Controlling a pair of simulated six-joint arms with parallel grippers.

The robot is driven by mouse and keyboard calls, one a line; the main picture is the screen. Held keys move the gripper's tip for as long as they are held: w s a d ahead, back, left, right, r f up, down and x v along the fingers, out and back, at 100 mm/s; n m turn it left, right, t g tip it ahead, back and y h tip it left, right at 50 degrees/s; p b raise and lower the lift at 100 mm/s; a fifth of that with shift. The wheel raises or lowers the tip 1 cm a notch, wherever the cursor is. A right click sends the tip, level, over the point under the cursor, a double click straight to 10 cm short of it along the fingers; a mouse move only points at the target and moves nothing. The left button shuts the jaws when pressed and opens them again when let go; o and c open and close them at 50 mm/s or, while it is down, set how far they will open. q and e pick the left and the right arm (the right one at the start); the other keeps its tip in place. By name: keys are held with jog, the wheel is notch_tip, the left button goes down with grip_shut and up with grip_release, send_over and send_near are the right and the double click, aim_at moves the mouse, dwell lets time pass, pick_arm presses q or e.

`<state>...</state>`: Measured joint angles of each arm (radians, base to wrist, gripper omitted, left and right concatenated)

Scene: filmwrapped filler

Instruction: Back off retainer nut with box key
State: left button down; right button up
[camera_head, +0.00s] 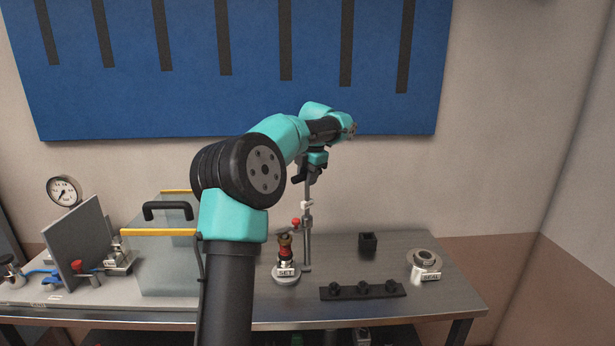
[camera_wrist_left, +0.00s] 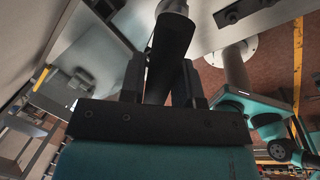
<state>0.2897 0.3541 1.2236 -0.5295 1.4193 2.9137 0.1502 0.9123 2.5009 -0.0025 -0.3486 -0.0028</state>
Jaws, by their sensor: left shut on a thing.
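My left gripper (camera_head: 309,176) is above the middle of the bench, and it also shows in the left wrist view (camera_wrist_left: 163,82). It is shut on a long tool with a black handle (camera_wrist_left: 172,45) and a grey end, which looks like the box key. A thin grey shaft (camera_head: 307,192) runs down below the fingers in the head view. Beneath and a little left stands a fixture labelled SET (camera_head: 286,273) with a brass-and-red fitting (camera_head: 285,246) on top. I cannot tell which part is the retainer nut. My right gripper is not in view.
A grey post with a red knob (camera_head: 296,222) rises beside the fixture. A black socket block (camera_head: 368,243), a black strip with knobs (camera_head: 381,290) and a ring labelled SEAL (camera_head: 425,262) stand to the right. A clear guard (camera_head: 165,268) and gauge (camera_head: 64,190) are left.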

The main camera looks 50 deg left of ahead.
pick_arm(q)
jog(key=shift+m, duration=0.3)
jog(key=shift+r, duration=0.1)
jog(key=shift+r, duration=2.95)
jog(key=m, duration=0.4)
jog(key=shift+t, duration=0.4)
jog(key=shift+m, duration=1.2)
jog(key=shift+m+t+h, duration=0.3)
jog(key=shift+m, duration=0.5)
